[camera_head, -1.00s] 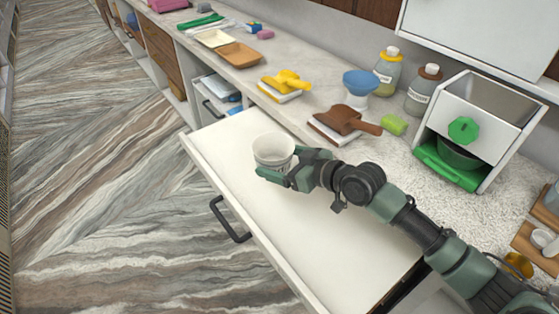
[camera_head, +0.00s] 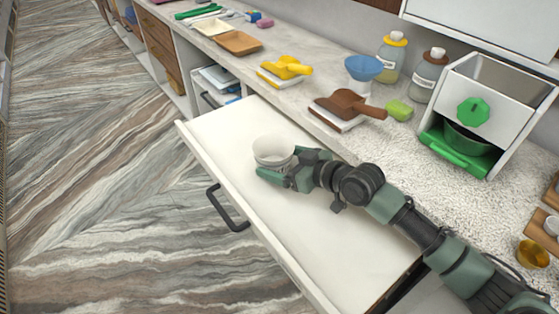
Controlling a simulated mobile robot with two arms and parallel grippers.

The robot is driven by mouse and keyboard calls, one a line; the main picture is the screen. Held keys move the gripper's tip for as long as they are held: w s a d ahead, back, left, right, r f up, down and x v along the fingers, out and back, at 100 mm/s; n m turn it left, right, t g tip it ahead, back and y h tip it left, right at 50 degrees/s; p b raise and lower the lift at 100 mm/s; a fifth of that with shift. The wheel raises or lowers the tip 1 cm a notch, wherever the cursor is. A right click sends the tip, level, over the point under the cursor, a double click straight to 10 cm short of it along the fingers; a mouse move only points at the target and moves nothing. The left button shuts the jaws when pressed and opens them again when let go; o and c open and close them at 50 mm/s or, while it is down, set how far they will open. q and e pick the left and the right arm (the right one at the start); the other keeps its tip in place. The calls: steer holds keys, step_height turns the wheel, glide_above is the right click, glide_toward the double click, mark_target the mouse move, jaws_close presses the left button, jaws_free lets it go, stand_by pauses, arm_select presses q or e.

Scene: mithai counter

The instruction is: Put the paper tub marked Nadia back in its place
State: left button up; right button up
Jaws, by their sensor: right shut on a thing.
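A white paper tub (camera_head: 272,151) is in the open white drawer (camera_head: 215,128), near its far left part. It looks upright, with its open top facing up. My right gripper (camera_head: 285,172) is shut on the tub from its right and near side. I cannot tell whether the tub touches the drawer floor. No name can be read on the tub from here. The drawer is pulled out, and no other thing shows inside it. My left gripper is not in view.
A white dispenser (camera_head: 485,115) stands at right. The drawer's black handle (camera_head: 226,210) juts out over open floor.

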steer(key=shift+d+f+b, duration=0.15)
steer(key=shift+f+b, duration=0.5)
steer(key=shift+f, duration=0.15)
steer(key=o, duration=1.3)
steer(key=shift+s, duration=0.1)
